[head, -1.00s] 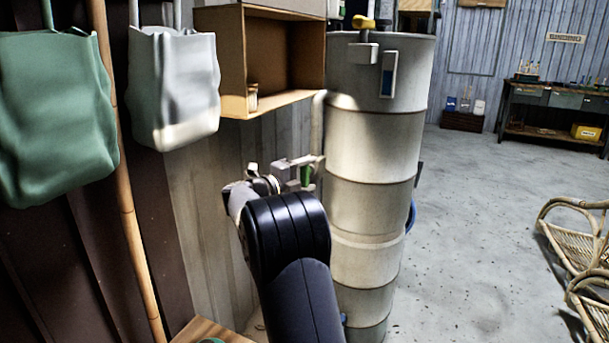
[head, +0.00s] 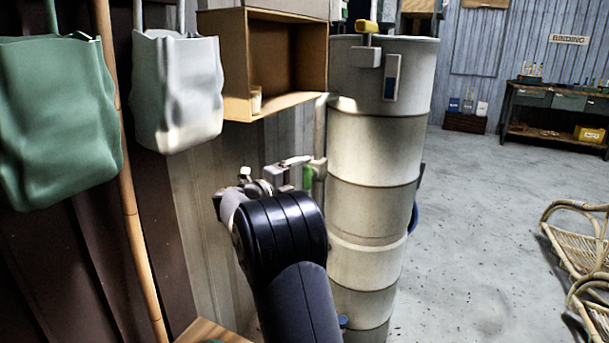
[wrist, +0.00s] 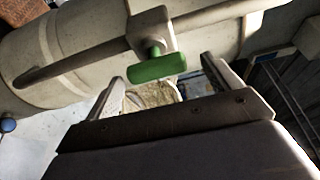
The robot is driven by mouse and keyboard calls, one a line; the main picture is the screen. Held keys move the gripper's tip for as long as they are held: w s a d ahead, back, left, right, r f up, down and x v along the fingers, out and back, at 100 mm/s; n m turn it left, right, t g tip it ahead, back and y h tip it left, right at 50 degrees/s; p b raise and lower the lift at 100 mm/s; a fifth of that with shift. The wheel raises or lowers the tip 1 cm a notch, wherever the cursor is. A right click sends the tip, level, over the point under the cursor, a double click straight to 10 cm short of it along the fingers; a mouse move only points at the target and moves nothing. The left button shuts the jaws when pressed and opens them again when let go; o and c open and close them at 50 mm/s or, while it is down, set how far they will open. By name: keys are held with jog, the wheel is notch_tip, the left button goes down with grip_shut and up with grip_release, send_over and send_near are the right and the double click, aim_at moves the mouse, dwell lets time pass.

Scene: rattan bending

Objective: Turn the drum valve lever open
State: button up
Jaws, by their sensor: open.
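The green valve lever (wrist: 157,68) sits under a grey valve body on a pipe beside the drum (wrist: 75,50). It shows partly in the head view (head: 308,174), next to the pipe on the drum's left side. My gripper (head: 287,172) is beside that pipe. In the wrist view, my gripper (wrist: 162,86) is open, with one finger on each side of the lever's line. The lever appears ahead of the gap between the fingers. Nothing is held. I cannot tell the exact distance between fingers and lever.
A wooden shelf box (head: 237,70) hangs on the wall above my gripper. Green (head: 60,120) and white (head: 177,90) bags hang at left. A yellow handle (head: 367,26) tops the drum. Rattan furniture (head: 578,245) is at right; the floor between is clear.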

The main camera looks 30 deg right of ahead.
jog(key=s+a+p, duration=0.1)
jog(key=a, duration=0.7)
jog(key=shift+a+r+p, duration=0.15)
jog(key=shift+p, duration=0.15)
jog(key=d+b, duration=0.1)
jog(key=d, duration=0.2)
jog(key=w+d, duration=0.1)
jog(key=d, duration=0.3)
jog(key=d+b, duration=0.1)
jog(key=d, duration=0.3)
jog(key=shift+w+f+b, duration=0.15)
jog(key=shift+f+b, duration=0.1)
jog(key=shift+b, duration=0.05)
jog(key=shift+a, duration=0.1)
